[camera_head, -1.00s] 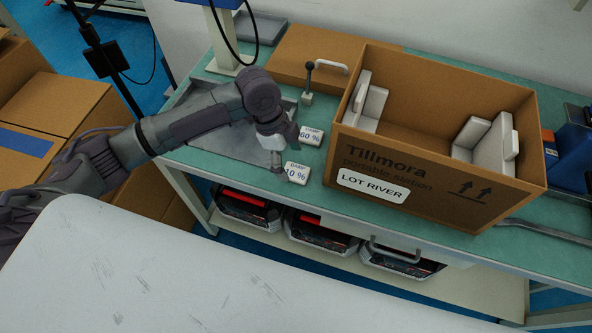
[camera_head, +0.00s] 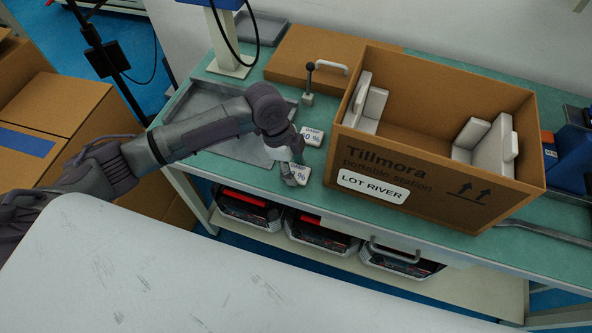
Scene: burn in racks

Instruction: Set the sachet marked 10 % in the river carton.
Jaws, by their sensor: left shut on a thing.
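The sachet marked 10 % (camera_head: 304,175) lies on the green bench top near its front edge, left of the carton. My left gripper (camera_head: 291,179) is over its left part and shut on it, hiding part of its print. The other sachet (camera_head: 313,137), whose mark reads as 60 % in the earlier view, lies just behind. The river carton (camera_head: 440,200), brown with a LOT RIVER label, stands open-topped to the right, with white foam pieces at both ends inside and an empty middle. My right gripper is not in view.
A metal tray (camera_head: 215,150) lies left on the bench (camera_head: 355,218). A small lever (camera_head: 309,85) stands behind the sachets, by a flat brown box (camera_head: 300,55). A blue device (camera_head: 570,160) and a grey bar (camera_head: 545,232) are at the right.

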